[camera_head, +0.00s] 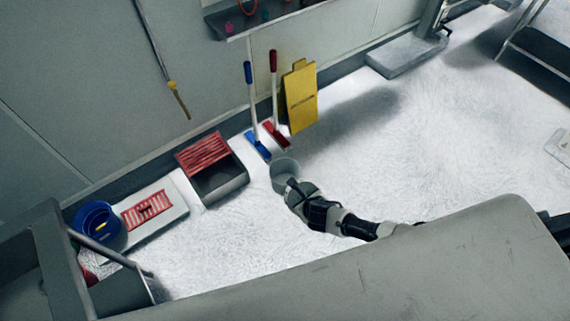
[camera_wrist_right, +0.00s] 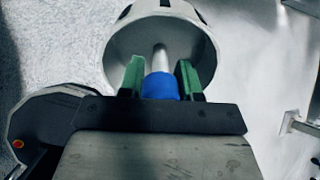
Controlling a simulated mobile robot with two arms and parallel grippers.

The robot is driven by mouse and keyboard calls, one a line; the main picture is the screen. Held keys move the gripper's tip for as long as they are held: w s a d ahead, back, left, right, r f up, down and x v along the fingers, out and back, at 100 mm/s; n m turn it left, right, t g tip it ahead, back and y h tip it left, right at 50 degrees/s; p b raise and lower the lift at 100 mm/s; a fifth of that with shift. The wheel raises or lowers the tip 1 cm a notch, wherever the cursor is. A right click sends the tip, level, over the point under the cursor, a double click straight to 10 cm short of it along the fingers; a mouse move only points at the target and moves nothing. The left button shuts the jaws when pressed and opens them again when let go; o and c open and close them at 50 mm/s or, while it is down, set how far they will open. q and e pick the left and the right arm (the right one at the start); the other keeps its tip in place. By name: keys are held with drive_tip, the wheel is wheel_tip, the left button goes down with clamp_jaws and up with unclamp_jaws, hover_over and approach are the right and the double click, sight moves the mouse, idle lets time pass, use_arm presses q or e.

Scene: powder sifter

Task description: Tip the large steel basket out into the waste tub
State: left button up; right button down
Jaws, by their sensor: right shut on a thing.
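A grey round steel basket (camera_head: 283,168) is at the end of my right arm in the head view, off to the right of a dark grey open tub (camera_head: 221,184). In the right wrist view my right gripper (camera_wrist_right: 160,82) has its green fingers on either side of a blue grip (camera_wrist_right: 160,88). A pale rod (camera_wrist_right: 160,58) runs from this grip to the round grey basket (camera_wrist_right: 118,55). A blue round tub (camera_head: 94,215) stands at the left; I cannot tell which tub is for waste. My left gripper is not in view.
A red slatted grate (camera_head: 204,151) sits at the back of the grey tub. A blue and a red long-handled tool (camera_head: 274,100) and a yellow sign (camera_head: 300,97) stand by the wall. A red rack (camera_head: 147,210) lies on a pale slab. White floor is open to the right.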

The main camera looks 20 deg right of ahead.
drive_tip(key=shift+r+g, duration=0.25)
drive_tip(key=shift+g, duration=0.4)
drive_tip(key=shift+r+g, duration=0.25)
drive_tip(key=shift+g, duration=0.4)
drive_tip(key=shift+w+r+g, duration=0.15)
drive_tip(key=shift+r+g, duration=0.4)
drive_tip(key=shift+g, duration=0.65)
drive_tip(key=g, duration=0.1)
drive_tip(key=g+b, duration=0.1)
drive_tip(key=shift+r+g, duration=0.25)
drive_tip(key=shift+g, duration=0.05)
drive_tip(key=shift+r, duration=0.2)
